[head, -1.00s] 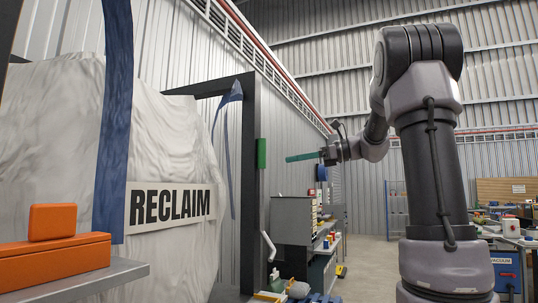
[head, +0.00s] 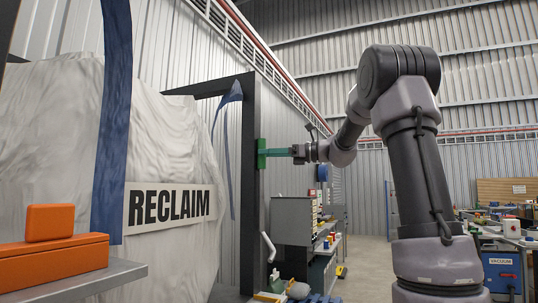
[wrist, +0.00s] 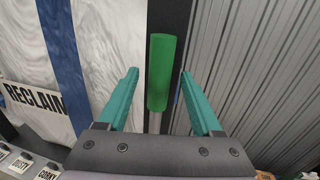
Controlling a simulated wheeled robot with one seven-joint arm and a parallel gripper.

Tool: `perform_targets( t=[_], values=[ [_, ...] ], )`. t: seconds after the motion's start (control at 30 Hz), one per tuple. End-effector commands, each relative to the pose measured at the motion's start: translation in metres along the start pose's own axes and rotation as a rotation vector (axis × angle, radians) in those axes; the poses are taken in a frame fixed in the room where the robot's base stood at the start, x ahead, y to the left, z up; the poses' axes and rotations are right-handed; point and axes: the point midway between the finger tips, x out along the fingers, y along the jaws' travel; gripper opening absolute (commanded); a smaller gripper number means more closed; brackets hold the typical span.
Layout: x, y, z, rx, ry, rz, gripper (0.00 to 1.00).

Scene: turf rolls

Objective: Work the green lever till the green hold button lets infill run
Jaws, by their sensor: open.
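The green lever (head: 261,144) is on the dark post beside the big white bag. In the wrist view the green lever (wrist: 161,60) is a thick upright grip on a thin metal rod. My gripper (head: 267,152) reaches it from the right with teal fingers. In the wrist view my gripper (wrist: 159,74) is open, with one finger on each side of the grip. Gaps show between fingers and grip, so it is not held. I cannot make out a green hold button in either view.
The white bag carries a RECLAIM sign (head: 170,207). An orange block (head: 53,262) lies on a grey ledge at the near left. A grey cabinet (head: 290,221) and shelves stand beyond the post. Blue strips hang by the bag. Open floor lies right of the cabinet.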

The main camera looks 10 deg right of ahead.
Motion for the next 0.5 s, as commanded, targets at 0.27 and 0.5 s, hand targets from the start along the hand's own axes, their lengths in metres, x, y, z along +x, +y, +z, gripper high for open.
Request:
perform_targets(
  t=[0.27,0.5],
  values=[
    [0.0011,-0.0001,-0.0003,0.000,0.001,0.000,0.63],
    [0.0009,-0.0001,-0.0004,0.000,0.001,0.000,0.00]
  ],
)
